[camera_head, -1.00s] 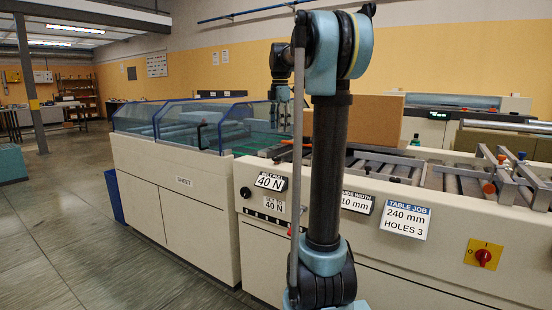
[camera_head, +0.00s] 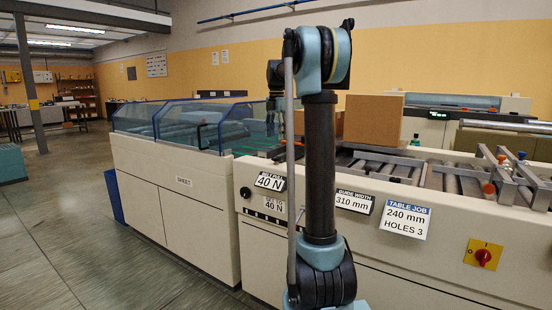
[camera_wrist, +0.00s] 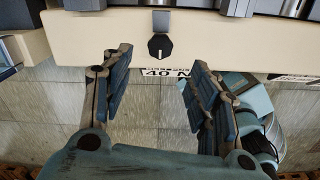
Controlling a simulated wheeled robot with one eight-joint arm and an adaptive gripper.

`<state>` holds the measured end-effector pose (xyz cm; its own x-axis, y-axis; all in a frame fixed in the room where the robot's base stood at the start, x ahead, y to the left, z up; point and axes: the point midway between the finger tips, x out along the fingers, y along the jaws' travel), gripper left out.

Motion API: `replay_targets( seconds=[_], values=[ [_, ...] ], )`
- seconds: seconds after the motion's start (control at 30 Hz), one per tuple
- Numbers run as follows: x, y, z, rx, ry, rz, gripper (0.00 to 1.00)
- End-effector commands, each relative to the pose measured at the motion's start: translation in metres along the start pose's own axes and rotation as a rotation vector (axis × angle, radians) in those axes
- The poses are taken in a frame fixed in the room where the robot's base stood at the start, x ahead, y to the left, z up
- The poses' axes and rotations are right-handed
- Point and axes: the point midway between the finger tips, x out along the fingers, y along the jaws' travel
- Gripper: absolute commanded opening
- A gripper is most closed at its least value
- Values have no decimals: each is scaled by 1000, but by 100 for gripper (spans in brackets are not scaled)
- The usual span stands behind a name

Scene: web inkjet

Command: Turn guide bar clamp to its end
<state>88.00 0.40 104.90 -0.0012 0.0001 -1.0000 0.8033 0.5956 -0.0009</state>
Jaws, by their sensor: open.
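In the wrist view my gripper (camera_wrist: 160,64) is open and empty, its two dark blue fingers apart. A black knob with a pale mark (camera_wrist: 160,46) on the machine's cream front lies beyond the fingertips, between them in the picture. It also shows in the head view (camera_head: 245,192), beside the 40 N label (camera_head: 270,181). I cannot tell which part is the guide bar clamp. In the head view my arm hides part of the machine.
A cardboard box (camera_head: 373,120) stands behind my arm. A sign (camera_head: 353,201) reads guide width 310 mm; a job card (camera_head: 407,219) reads 240 mm, holes 3. A red switch (camera_head: 483,255) is on the front at right. The floor (camera_head: 80,230) at left is clear.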

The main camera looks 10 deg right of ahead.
Motion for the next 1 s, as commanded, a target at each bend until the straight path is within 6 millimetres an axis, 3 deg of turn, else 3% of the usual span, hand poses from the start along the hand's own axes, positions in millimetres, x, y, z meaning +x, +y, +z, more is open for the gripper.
replay_targets(
  seconds=[0.5,0.7,1.0],
  values=[
    [86,0,0,1,0,0,55],
    [102,0,0,1,0,0,55],
    [104,0,0,1,0,0,55]
  ],
)
